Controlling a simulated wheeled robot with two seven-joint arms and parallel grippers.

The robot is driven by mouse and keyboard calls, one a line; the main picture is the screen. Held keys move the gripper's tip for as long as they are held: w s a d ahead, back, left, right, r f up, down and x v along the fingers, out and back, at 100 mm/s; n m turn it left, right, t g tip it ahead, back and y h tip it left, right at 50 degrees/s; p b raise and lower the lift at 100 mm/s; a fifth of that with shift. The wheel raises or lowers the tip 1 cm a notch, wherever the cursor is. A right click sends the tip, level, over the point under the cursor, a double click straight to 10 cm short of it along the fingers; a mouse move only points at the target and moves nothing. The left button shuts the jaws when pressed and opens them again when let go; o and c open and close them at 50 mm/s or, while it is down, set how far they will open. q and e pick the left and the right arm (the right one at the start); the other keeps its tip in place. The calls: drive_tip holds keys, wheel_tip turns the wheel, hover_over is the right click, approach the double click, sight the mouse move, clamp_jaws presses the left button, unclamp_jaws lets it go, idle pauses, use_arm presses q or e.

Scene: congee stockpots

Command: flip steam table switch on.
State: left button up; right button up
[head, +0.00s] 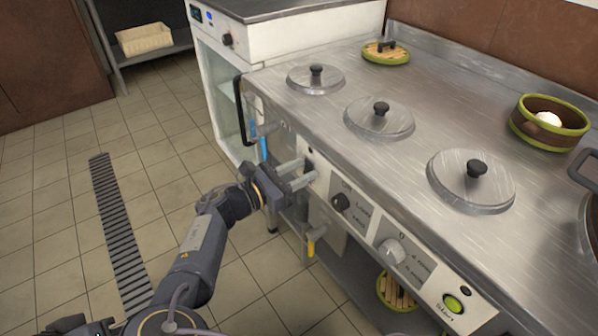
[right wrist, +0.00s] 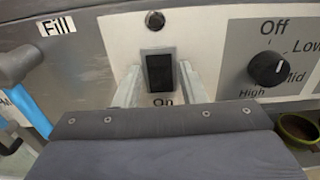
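The steam table (head: 330,120) has a steel top with lidded pots and a front control panel. Its switch is a black rocker (right wrist: 160,71) with an "On" label below it, seen in the right wrist view on a white plate. A small dark round part (right wrist: 155,20) sits above it. My right gripper (head: 304,171) is at the panel, open, its fingers pointing at the switch. In the right wrist view its two fingers (right wrist: 160,83) stand on either side of the rocker with nothing between them. I cannot tell whether they touch the plate. My left gripper is not in view.
A blue-handled valve (right wrist: 16,62) is left of the switch. A yellow-handled valve (head: 312,246) hangs below.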

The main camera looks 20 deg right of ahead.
drive_tip(key=c, duration=0.7)
drive_tip(key=shift+t+h+p, duration=0.3)
drive_tip(key=shift+h+p, duration=0.4)
drive_tip(key=shift+p, duration=0.1)
drive_tip(key=shift+f+h, duration=0.35)
drive_tip(key=shift+h, duration=0.35)
drive_tip(key=o, duration=1)
drive_tip(key=shift+a, duration=0.1)
drive_tip(key=v, duration=0.7)
drive_tip(key=shift+s+a, duration=0.2)
drive_tip(key=shift+a, duration=0.1)
drive_tip(key=shift+f, duration=0.1)
